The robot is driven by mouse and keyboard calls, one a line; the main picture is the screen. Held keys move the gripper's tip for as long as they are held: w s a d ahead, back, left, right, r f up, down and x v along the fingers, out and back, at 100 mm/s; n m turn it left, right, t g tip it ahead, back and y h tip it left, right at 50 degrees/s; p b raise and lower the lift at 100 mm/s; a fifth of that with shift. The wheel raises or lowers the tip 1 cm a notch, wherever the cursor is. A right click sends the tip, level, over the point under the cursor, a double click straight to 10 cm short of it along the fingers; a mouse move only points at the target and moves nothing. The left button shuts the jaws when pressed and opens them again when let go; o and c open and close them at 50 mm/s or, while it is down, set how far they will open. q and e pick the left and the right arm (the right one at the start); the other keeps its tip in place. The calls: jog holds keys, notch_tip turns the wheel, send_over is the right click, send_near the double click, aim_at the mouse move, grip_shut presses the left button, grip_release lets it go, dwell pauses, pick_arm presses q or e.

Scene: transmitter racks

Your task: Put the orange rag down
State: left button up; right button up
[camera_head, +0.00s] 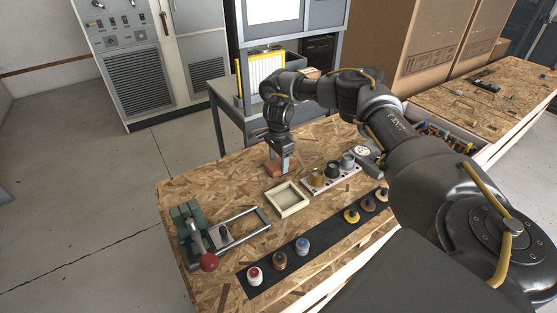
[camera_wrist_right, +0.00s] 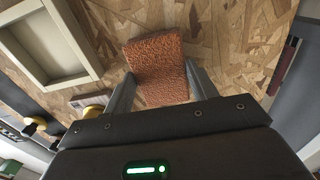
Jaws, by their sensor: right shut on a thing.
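The orange rag (camera_wrist_right: 156,62) is a folded, textured block between the two fingers of my right gripper (camera_wrist_right: 160,88) in the right wrist view. The fingers are shut on its sides. In the head view the rag (camera_head: 274,168) shows low at the fingertips of my right gripper (camera_head: 285,163), over the wooden bench top (camera_head: 230,178). I cannot tell whether the rag touches the bench. My left gripper is not in view.
An empty cream tray (camera_head: 302,207) lies close in front of the rag. A rack of knobs (camera_head: 331,178) stands to the right. A black strip (camera_head: 318,240) carries several coloured knobs. A clamp device with a red ball (camera_head: 209,262) sits at left. Bare bench lies left of the rag.

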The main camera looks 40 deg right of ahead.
aim_at(278, 163)
jog(key=shift+f, duration=0.2)
jog(key=o, duration=0.9)
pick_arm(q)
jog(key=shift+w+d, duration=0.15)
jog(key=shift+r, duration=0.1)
pick_arm(e)
jog(key=shift+r, duration=0.2)
jog(key=shift+r, duration=0.3)
notch_tip(278, 163, up, 5)
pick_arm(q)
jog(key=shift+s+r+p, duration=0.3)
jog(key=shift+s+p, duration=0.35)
pick_arm(e)
notch_tip(278, 163, up, 6)
jog(key=shift+r, duration=0.25)
